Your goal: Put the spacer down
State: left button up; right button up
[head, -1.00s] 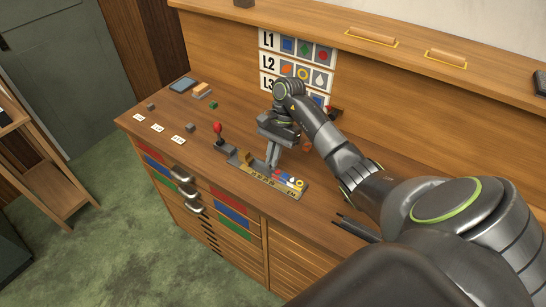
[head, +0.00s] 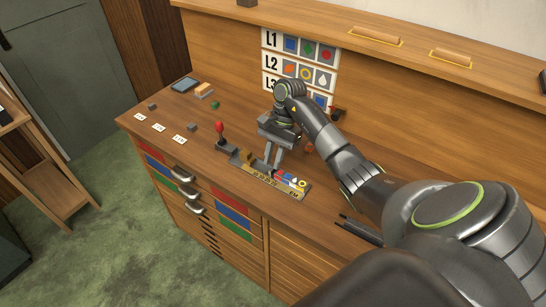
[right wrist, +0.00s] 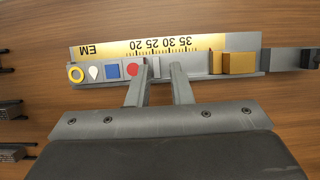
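The grey composing stick with its gold scale (head: 266,177) lies on the bench; it also shows in the right wrist view (right wrist: 205,43). In its channel stand a yellow ring type (right wrist: 77,74), a white drop type (right wrist: 94,73), a blue square type (right wrist: 112,71) and a red circle type (right wrist: 132,70). A thin grey piece, seemingly the spacer (right wrist: 156,67), stands beside the red type, near my left-hand finger. My right gripper (head: 273,157) is open over the channel, its fingers (right wrist: 162,77) apart with a gap between them. My left gripper is out of view.
A brass block (right wrist: 238,63) sits farther along the channel. A red-knobbed lever (head: 219,129) stands at the stick's left end. White label cards (head: 159,128) and small blocks lie on the left of the bench. A chart (head: 290,62) hangs behind my arm.

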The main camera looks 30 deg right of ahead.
jog(key=shift+s+f, duration=0.3)
jog(key=shift+s, duration=0.05)
jog(key=shift+d+r+p, duration=0.1)
jog(key=shift+r+p, duration=0.1)
jog(key=shift+p, duration=0.2)
jog(key=p+v, duration=0.9)
jog(key=v, duration=0.4)
